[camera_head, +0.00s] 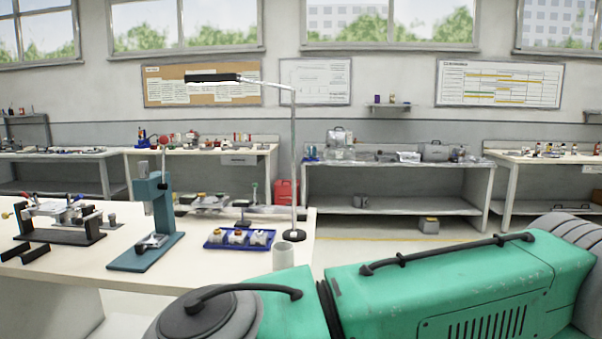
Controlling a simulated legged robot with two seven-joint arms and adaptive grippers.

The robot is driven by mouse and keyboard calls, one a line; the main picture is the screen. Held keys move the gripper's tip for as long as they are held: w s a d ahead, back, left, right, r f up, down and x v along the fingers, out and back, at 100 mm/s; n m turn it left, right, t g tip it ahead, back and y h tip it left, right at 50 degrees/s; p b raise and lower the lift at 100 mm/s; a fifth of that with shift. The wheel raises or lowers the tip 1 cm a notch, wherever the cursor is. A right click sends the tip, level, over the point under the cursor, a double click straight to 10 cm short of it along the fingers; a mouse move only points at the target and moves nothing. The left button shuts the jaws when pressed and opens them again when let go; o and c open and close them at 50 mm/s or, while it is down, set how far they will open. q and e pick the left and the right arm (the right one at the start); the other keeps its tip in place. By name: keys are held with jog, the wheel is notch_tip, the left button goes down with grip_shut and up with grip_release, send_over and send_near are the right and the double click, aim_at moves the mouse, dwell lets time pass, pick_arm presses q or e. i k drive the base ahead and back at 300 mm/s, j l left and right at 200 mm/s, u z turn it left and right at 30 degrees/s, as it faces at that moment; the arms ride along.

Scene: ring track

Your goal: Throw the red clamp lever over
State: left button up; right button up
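Neither of my grippers is in view. On the pale workbench (60,268) at the left stands a teal upright press (150,200) with a red knob (163,141) on a lever at its top. A dark fixture (62,237) with small metal parts and rods stands at the bench's left end. A small reddish piece shows on it, but it is too small to tell if it is a clamp lever. I cannot tell for sure which red part is the red clamp lever.
A blue tray (212,243) with several small parts, a grey cup (284,255) and a lamp post (294,170) stand on the bench's right part. A black bracket (26,252) lies at the front left. More benches line the back wall, with a red can (286,193) below.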

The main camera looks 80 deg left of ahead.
aim_at(28, 197)
jog(key=u, duration=0.45)
jog(key=k+j+u, duration=0.1)
jog(key=u, duration=0.3)
jog(key=j+u, duration=0.15)
jog(key=u, duration=0.3)
jog(key=j+u, duration=0.1)
jog(key=u, duration=0.3)
jog(key=j+u, duration=0.1)
jog(key=u, duration=0.35)
jog(key=j+u, duration=0.25)
jog(key=j, duration=0.15)
jog(key=i+j+u, duration=0.15)
jog(key=j+u, duration=0.15)
jog(key=i+j+u, duration=0.1)
jog(key=j+u, duration=0.15)
jog(key=j, duration=0.15)
jog(key=i+j+u, duration=0.35)
jog(key=j+u, duration=0.2)
jog(key=i+j, duration=0.6)
jog(key=j, duration=0.15)
